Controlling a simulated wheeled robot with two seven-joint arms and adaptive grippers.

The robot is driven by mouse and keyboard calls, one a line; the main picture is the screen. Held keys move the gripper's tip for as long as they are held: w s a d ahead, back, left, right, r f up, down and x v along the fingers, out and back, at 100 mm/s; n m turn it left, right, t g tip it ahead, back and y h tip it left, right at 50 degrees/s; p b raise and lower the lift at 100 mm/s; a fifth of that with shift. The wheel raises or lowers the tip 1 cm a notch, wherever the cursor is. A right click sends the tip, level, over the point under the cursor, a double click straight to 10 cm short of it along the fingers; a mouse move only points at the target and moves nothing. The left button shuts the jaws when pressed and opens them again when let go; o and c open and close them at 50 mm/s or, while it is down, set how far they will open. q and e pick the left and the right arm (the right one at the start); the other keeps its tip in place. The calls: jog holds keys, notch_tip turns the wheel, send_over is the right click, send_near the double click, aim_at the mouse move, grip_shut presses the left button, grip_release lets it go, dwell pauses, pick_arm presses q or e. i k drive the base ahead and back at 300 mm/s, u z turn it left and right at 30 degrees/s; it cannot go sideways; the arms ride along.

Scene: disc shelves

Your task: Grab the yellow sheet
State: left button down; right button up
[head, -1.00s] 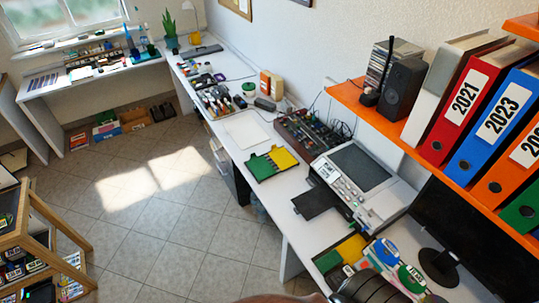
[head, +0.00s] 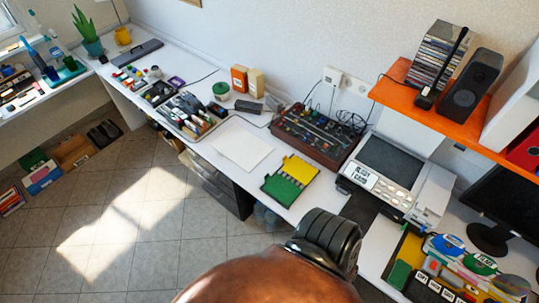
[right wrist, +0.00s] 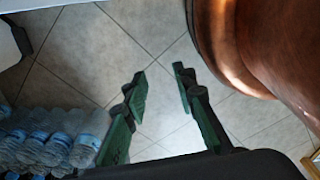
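A yellow sheet (head: 299,168) lies flat on the white desk, beside and against a green piece (head: 281,187). Another yellow piece (head: 408,248) lies at the lower right, partly hidden behind a rack of coloured items. My right gripper shows in the right wrist view (right wrist: 161,88), with its two green-and-black fingers apart and nothing between them, over the tiled floor. In the head view only a copper and black arm part of mine shows at the bottom, with no fingers visible. My left gripper is not in view.
A white paper (head: 242,145) lies left of the yellow sheet. A dark red mixer box (head: 312,132) and a grey-white machine (head: 392,165) stand behind and right. An orange shelf (head: 397,92) overhangs the right side. Wrapped bottles (right wrist: 60,145) stand on the floor.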

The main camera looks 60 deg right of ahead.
aim_at(298, 170)
jog(key=i, duration=1.3)
jog(key=z, duration=1.7)
